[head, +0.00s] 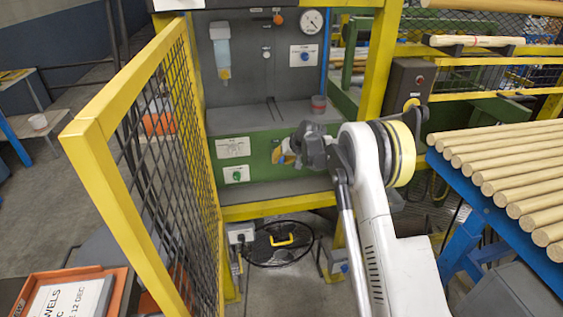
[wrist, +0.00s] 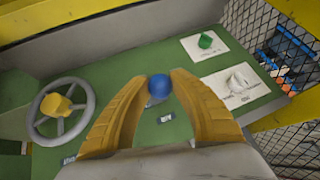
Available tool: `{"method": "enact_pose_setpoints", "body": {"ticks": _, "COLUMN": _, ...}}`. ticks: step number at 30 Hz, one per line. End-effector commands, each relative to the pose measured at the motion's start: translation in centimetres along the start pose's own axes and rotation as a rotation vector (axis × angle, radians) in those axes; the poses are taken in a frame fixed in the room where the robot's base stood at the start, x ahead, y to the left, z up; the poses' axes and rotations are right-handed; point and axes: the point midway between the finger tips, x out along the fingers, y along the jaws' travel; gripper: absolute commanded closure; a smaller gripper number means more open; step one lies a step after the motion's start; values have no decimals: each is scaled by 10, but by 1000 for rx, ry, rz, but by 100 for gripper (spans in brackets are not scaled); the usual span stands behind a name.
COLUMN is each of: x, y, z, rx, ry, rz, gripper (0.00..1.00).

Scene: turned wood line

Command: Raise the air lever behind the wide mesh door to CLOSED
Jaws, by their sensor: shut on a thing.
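The wide mesh door (head: 93,130) stands open at the left, its yellow frame swung out toward me. Behind it is the machine bay with a green front panel (head: 262,150). My gripper (head: 287,152) is at that panel, its yellow fingers partly hidden by my own wrist. In the wrist view my gripper (wrist: 158,82) is shut on a blue ball knob (wrist: 159,88), which sits between the two fingertips. The knob looks like the end of the air lever; its stem is hidden. A small label lies just below the knob, too small to read.
A handwheel (wrist: 62,108) with a yellow hub is left of my fingers. A green knob (wrist: 205,41) and a white knob (wrist: 239,82) on plates are to the right. A blue rack of wooden rods (head: 500,170) stands right of my arm. A pressure gauge (head: 312,21) is above.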

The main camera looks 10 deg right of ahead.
Motion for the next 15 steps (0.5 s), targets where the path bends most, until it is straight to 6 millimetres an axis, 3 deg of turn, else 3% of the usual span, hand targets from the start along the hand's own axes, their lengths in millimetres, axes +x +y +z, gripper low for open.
{"method": "enact_pose_setpoints", "body": {"ticks": 15, "x": -5, "y": -3, "z": -13, "rx": -2, "ry": 10, "rz": -2, "gripper": 100}}
